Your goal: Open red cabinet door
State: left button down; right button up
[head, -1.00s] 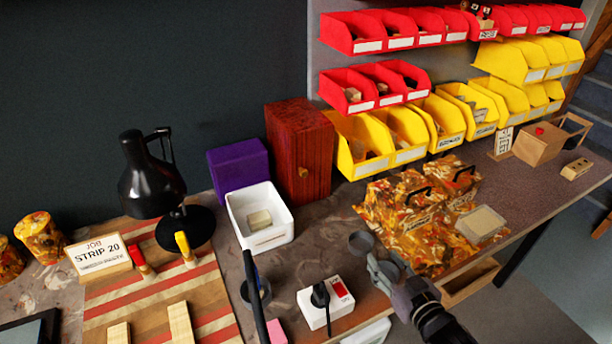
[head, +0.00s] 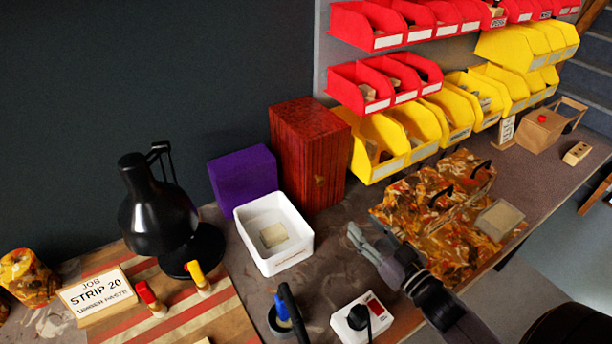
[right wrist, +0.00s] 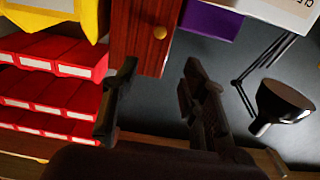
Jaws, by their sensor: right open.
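The red cabinet (head: 298,150) is a tall reddish-brown wooden box standing at the back of the bench, with its door closed. A small round knob (head: 320,181) sits on its front face. In the right wrist view the cabinet (right wrist: 133,40) hangs from the top, and its yellowish knob (right wrist: 160,33) shows clearly. My right gripper (head: 362,240) is open and empty, in front of the cabinet and to the right of the white bin. In the right wrist view its two fingers (right wrist: 157,75) are spread apart, short of the knob. My left gripper is not in view.
A purple box (head: 243,178) and a white bin (head: 301,242) stand left of the cabinet. Yellow bins (head: 378,150) are close on its right. A black lamp (head: 150,215) stands further left. A camouflage-patterned bag (head: 450,240) lies right of my gripper.

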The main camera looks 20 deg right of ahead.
jog(key=w, duration=0.1)
jog(key=p, duration=0.1)
send_near(322, 182)
jog(key=w, duration=0.6)
jog(key=w+a+p, duration=0.1)
jog(key=w, duration=0.2)
jog(key=shift+a, duration=0.1)
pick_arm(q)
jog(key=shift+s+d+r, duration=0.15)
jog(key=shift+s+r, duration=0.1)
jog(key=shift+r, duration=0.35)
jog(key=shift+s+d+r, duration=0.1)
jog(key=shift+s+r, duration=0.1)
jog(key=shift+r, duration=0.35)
pick_arm(e)
jog(key=shift+w+f, duration=0.1)
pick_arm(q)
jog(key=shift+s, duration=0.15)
pick_arm(e)
jog(key=shift+c, duration=0.6)
grip_shut()
